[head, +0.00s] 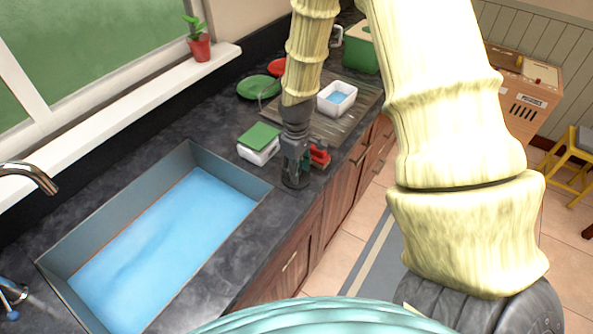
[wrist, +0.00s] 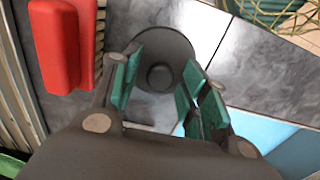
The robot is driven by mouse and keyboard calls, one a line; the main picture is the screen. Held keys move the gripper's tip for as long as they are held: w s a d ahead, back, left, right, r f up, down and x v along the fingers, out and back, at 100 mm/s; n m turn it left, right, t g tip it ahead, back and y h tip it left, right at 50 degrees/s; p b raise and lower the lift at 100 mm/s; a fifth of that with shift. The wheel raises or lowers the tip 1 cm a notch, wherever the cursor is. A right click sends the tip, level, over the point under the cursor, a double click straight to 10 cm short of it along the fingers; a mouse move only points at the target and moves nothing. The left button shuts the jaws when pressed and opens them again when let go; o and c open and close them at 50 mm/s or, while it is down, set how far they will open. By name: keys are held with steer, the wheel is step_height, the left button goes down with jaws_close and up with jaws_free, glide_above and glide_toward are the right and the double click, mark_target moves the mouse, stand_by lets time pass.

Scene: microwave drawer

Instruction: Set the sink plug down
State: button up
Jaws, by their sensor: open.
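The sink plug (wrist: 172,42) is a dark grey disc with a small raised knob in the middle, seen in the wrist view. It lies flat on the dark countertop beside the sink, and its disc also shows in the head view (head: 294,183) under my gripper. My gripper (wrist: 160,88) is open, its green-padded fingers apart on either side of the knob. I cannot tell whether a finger touches the plug. In the head view my gripper (head: 296,166) points down at the counter, right of the sink corner.
The sink (head: 165,250) holds blue water. A red object (wrist: 62,45) stands close to the gripper. A white box with a green lid (head: 260,140), a white tub (head: 337,98) and a green plate (head: 259,87) are farther back. Bare counter lies beside the sink.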

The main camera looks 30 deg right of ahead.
step_height(320, 180, up, 11)
steer(key=b, duration=0.3)
stand_by(0.5)
steer(key=shift+s+f, duration=0.1)
